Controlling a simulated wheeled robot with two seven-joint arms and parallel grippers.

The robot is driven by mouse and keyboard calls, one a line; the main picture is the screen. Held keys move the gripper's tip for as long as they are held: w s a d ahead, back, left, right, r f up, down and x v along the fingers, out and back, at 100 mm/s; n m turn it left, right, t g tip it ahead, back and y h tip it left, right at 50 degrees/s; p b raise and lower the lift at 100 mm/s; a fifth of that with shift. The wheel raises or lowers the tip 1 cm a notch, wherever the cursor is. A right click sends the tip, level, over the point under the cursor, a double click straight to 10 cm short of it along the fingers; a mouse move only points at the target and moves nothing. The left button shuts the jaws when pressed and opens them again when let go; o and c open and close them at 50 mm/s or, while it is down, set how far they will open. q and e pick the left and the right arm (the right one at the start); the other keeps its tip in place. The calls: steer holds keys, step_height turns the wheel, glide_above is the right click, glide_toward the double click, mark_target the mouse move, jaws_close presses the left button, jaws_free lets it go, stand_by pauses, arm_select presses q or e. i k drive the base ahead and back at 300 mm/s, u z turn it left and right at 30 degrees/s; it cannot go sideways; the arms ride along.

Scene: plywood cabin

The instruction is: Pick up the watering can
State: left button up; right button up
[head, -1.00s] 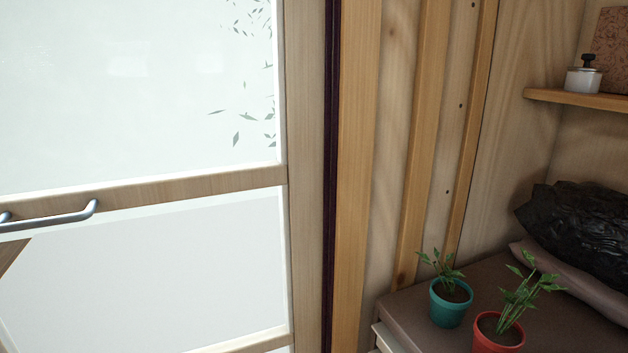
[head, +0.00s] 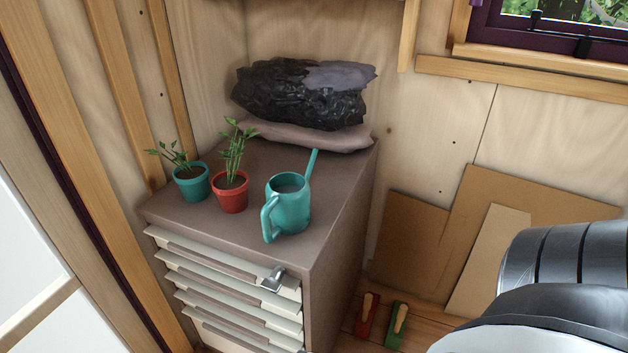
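The teal watering can (head: 291,209) stands upright on top of the brown drawer cabinet (head: 325,222), near its front right edge. Its handle faces the front left and its spout points up toward the back right. A grey and black part of my own body fills the lower right of the head view, to the right of the cabinet. Neither of my grippers shows in the head view.
A red pot (head: 230,197) and a teal pot (head: 191,186), both with plants, stand left of the can. Dark and pinkish bags (head: 303,95) lie behind it. Boards (head: 409,240) lean on the wall. Two hand tools (head: 396,325) are on the floor.

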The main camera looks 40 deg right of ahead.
mark_target(285, 211)
steer(key=z, duration=2.45)
steer(key=k, duration=0.75)
steer(key=u, duration=0.9)
steer(key=i, duration=1)
